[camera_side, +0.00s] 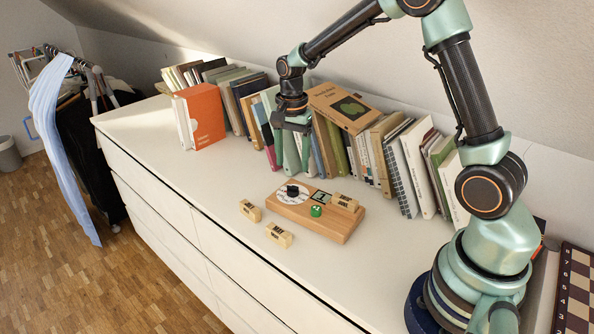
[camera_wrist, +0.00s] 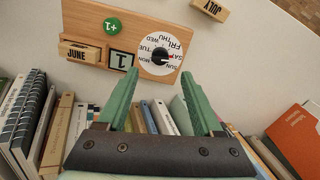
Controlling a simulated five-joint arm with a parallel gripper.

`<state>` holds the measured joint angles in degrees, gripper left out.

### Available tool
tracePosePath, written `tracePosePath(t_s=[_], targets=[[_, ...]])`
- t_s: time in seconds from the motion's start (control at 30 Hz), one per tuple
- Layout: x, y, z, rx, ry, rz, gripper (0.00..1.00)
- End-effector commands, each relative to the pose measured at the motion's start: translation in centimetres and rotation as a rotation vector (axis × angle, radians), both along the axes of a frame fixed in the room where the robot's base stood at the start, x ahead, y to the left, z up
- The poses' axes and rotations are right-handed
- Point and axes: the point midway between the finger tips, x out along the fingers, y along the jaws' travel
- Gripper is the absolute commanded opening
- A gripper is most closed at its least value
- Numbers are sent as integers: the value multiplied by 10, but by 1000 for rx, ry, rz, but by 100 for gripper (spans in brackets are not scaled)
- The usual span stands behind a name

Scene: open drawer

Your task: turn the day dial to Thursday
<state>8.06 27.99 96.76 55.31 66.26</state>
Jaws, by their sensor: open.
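The day dial (camera_side: 292,194) is a white disc with a black knob on a wooden calendar board (camera_side: 318,220). In the wrist view the dial (camera_wrist: 158,65) shows day names around its rim, with Thursday's label on the right side. A small red mark shows right of the knob (camera_wrist: 160,56), near the Saturday and Sunday labels; I cannot tell exactly which it points at. My gripper (camera_side: 291,168) is open and empty, above the dresser top behind the board, apart from the dial. In the wrist view its green fingertips (camera_wrist: 158,75) are spread either side of the dial's near edge.
The board carries a green +1 button (camera_side: 316,211), a number tile (camera_wrist: 121,60) and a JUNE block (camera_side: 345,202). Two loose month blocks (camera_side: 250,210) (camera_side: 279,235) lie in front. A row of books (camera_side: 365,155) stands close behind my gripper.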

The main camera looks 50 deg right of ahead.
Motion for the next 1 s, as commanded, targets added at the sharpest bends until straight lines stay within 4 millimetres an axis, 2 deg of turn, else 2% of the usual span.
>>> tracePosePath(t_s=[0.03,0.2,0.4,0.8,0.83,1.0], targets=[[-1,0,-12,1,5,1,68],[-1,0,-42,1,4,1,68],[-1,0,-66,0,2,2,68],[0,0,-73,0,-1,2,68],[0,0,-73,0,-1,2,64],[0,0,-73,0,-1,2,0]])
